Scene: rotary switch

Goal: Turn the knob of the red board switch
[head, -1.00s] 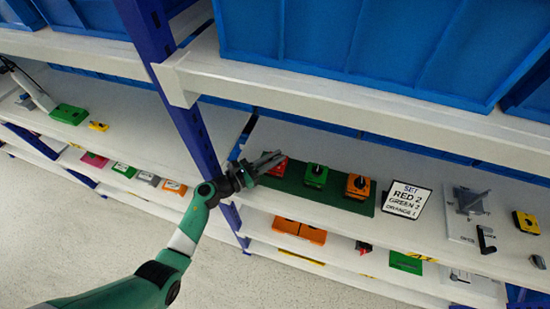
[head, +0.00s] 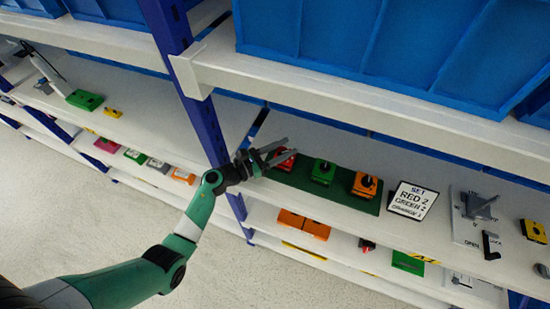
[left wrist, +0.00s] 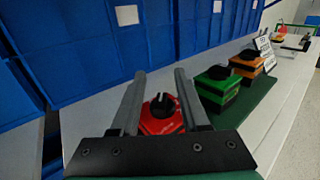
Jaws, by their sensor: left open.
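The red board switch (head: 285,158) sits at the left end of a dark green mat (head: 343,199) on the shelf. In the left wrist view the red switch (left wrist: 162,122) shows its black knob (left wrist: 161,105) on top, seen between my fingers. My left gripper (head: 282,149) is open, with its fingers reaching over the red switch. In the left wrist view the gripper (left wrist: 160,82) has one finger on each side of the knob. I cannot tell whether a finger touches it. My right gripper is not in view.
A green switch (head: 322,172) and an orange switch (head: 365,185) stand to the right on the mat. A sign (head: 411,200) reads RED 2, GREEN 2, ORANGE 1. Blue bins (head: 400,50) on the upper shelf (head: 330,88) hang above. A blue post (head: 190,90) stands left.

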